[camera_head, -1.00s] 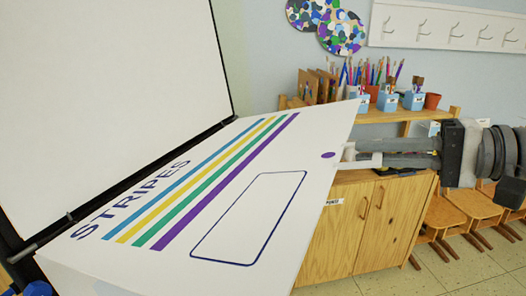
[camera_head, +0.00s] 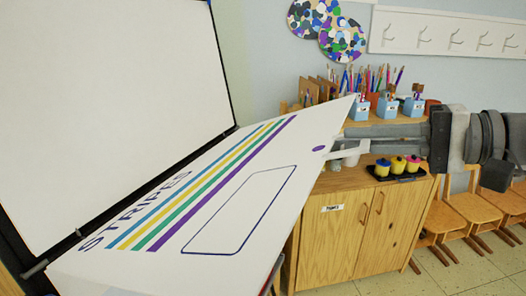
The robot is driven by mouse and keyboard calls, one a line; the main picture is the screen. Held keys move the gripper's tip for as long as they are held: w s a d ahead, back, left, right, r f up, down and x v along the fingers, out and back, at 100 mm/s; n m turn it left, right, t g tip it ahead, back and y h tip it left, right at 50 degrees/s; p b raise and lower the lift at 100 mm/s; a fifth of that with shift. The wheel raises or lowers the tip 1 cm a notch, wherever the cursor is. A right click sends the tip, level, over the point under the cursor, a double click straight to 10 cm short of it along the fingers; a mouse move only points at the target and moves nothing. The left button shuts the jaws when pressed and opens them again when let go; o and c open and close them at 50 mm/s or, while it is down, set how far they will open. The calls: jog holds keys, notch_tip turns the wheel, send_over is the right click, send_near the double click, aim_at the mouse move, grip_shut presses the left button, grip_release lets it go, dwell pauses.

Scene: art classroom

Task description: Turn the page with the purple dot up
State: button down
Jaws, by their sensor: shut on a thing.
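A large white page (camera_head: 222,178) with the word STRIPES, several coloured stripes and an empty rounded box tilts out from a black rod (camera_head: 128,205) at its left edge. The purple dot (camera_head: 319,149) is near the page's right edge. My gripper (camera_head: 338,154) reaches in from the right and is shut on that edge beside the dot. The far fingertip parts are hidden by the page. Another white sheet (camera_head: 110,95) stands behind, on the other side of the rod.
A wooden cabinet (camera_head: 343,236) stands below and behind the page. A black tray with small paint pots (camera_head: 398,165) sits on it. A shelf holds blue brush cups (camera_head: 388,108). Wooden chairs (camera_head: 476,212) stand at the right.

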jog(key=shift+w+a+r+p, duration=0.1)
jog(key=shift+a+r+p, duration=0.25)
jog(key=shift+r, duration=0.25)
jog(key=shift+w+a+r+p, duration=0.1)
jog(key=shift+a+r+p, duration=0.2)
jog(key=shift+r, duration=0.35)
jog(key=shift+w+a+r+p, duration=0.1)
jog(key=shift+a+r+p, duration=0.1)
jog(key=shift+r+p, duration=0.3)
jog(key=shift+r, duration=0.15)
jog(key=w+a+r+p, duration=0.2)
jog(key=a+r+p, duration=0.2)
jog(key=r, duration=0.3)
jog(key=shift+a+r, duration=0.35)
jog(key=shift+a, duration=0.15)
jog(key=w+a+r, duration=0.2)
jog(key=a+r, duration=0.4)
jog(key=shift+w+a+r, duration=0.2)
jog(key=shift+r, duration=0.05)
